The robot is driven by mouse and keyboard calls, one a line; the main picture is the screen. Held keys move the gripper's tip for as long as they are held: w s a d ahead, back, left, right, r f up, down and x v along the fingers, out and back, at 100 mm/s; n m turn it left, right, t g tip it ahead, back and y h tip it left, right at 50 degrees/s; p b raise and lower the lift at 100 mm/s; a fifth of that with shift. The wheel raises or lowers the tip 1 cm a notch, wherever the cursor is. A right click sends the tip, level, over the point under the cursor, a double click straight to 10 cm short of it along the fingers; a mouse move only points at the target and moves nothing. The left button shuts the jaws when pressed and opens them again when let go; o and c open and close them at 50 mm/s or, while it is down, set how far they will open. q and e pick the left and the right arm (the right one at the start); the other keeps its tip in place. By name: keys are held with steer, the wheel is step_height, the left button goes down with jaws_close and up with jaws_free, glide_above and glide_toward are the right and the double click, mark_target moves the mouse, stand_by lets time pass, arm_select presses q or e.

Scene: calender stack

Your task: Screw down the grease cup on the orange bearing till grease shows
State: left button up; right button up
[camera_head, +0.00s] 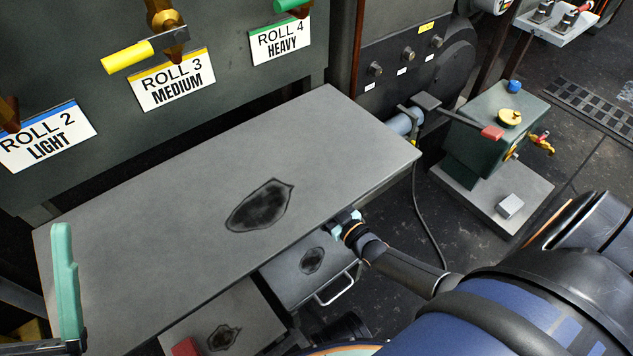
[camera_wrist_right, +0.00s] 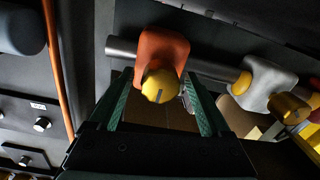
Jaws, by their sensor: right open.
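The orange bearing (camera_wrist_right: 163,48) sits on a grey shaft in the right wrist view. Its yellow grease cup (camera_wrist_right: 158,86), a rounded cap with a dark slot mark, faces my wrist camera. My right gripper (camera_wrist_right: 158,80) is open, with one green finger on each side of the cup. Gaps show between the cup and the fingers, so I see no contact. No grease shows on the visible side of the bearing. In the head view I cannot make out the orange bearing. My left gripper (camera_head: 67,285) shows one mint finger at the left edge; its other finger is hidden.
A pale bearing (camera_wrist_right: 268,82) with a yellow cup (camera_wrist_right: 241,83) is to the right on the shaft. A grey table (camera_head: 340,140) with a dark stain and a drawer (camera_head: 285,275) fills the head view's middle. A green machine box (camera_head: 490,125) stands at the right.

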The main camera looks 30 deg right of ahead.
steer(key=shift+w, duration=0.15)
steer(key=shift+c, duration=0.2)
jaws_close()
stand_by(0.4)
